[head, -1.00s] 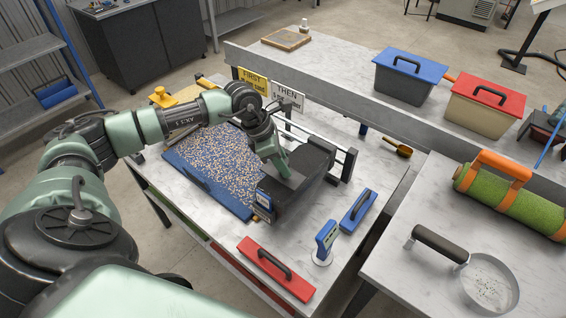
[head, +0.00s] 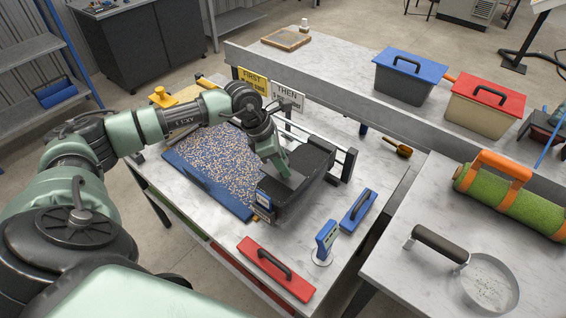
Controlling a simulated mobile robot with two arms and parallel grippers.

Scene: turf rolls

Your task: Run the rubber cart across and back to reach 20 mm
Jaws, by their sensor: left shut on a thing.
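The rubber cart (head: 306,190) is a black open box on rails at the right end of a blue tray (head: 196,183). The tray holds a bed of speckled tan and blue crumb (head: 222,160). My left gripper (head: 280,166) reaches down at the cart and is shut on it; its fingertips are partly hidden by the cart. A small blue display (head: 263,200) sits on the cart's near side. A blue gauge (head: 326,236) stands on a white round base on the table. My right gripper is not in view.
A red float (head: 275,270) and a blue float (head: 357,208) lie on the table near the cart. Signs reading FIRST (head: 253,83) and THEN (head: 288,96) stand behind. Lidded bins (head: 408,77) and a green turf roll (head: 510,197) are on neighbouring tables.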

